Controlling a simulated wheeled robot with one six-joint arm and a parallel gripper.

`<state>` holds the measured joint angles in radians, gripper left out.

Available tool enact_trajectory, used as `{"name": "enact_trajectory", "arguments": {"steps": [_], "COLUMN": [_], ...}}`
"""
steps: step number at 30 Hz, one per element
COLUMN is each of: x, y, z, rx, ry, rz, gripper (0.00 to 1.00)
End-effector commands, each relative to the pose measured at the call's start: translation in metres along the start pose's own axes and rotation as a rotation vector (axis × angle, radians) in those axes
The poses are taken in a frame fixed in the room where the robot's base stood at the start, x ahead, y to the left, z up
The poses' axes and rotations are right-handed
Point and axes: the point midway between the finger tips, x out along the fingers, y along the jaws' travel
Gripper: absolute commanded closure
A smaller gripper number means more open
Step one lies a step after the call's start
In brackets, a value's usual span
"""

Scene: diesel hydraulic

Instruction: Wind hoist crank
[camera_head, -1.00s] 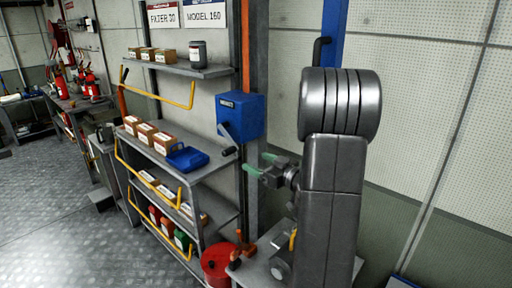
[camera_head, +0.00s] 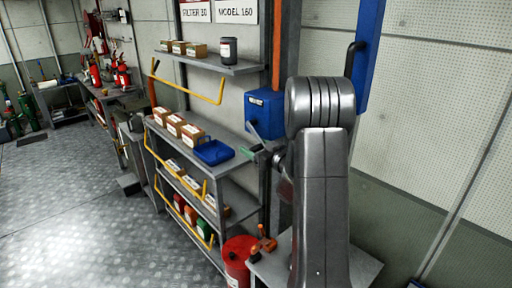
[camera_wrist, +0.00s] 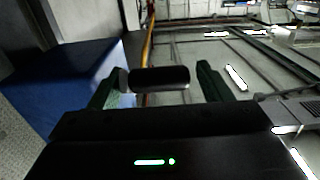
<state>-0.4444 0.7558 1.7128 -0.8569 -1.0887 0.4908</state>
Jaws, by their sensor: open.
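The hoist is a blue box (camera_head: 264,108) fixed on the grey column, with a grey crank arm (camera_head: 256,131) hanging from its front. In the wrist view the crank's dark handle grip (camera_wrist: 165,79) lies crosswise between the two finger tips, and the blue box (camera_wrist: 70,95) fills the left. My gripper (camera_head: 252,152), with green fingers, is at the lower end of the crank, partly hidden by my arm. In the wrist view my gripper (camera_wrist: 155,88) is open around the handle. I cannot tell whether a finger touches it.
Left of the hoist stands a shelf rack (camera_head: 225,141) with boxes, a blue tray (camera_head: 213,151) and yellow rails. A red drum (camera_head: 238,262) and a low grey table (camera_head: 368,268) are below. The floor at left is clear.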

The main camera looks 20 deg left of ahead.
Motion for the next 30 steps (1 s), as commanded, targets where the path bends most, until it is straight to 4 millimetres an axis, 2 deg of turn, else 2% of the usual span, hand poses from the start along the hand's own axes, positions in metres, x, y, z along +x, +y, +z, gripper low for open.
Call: {"name": "enact_trajectory", "arguments": {"steps": [4,12,13,30], "x": [0.000,0.000,0.000,0.004], "y": [0.000,-0.001,-0.001,-0.003], "z": [0.000,0.000,0.001,0.013], "rx": [0.000,0.000,0.000,0.002], "ry": [0.000,-0.001,-0.001,0.064], "rz": [0.000,-0.002,-0.002,-0.007], "gripper": [0.28,0.81,0.84,0.84]}}
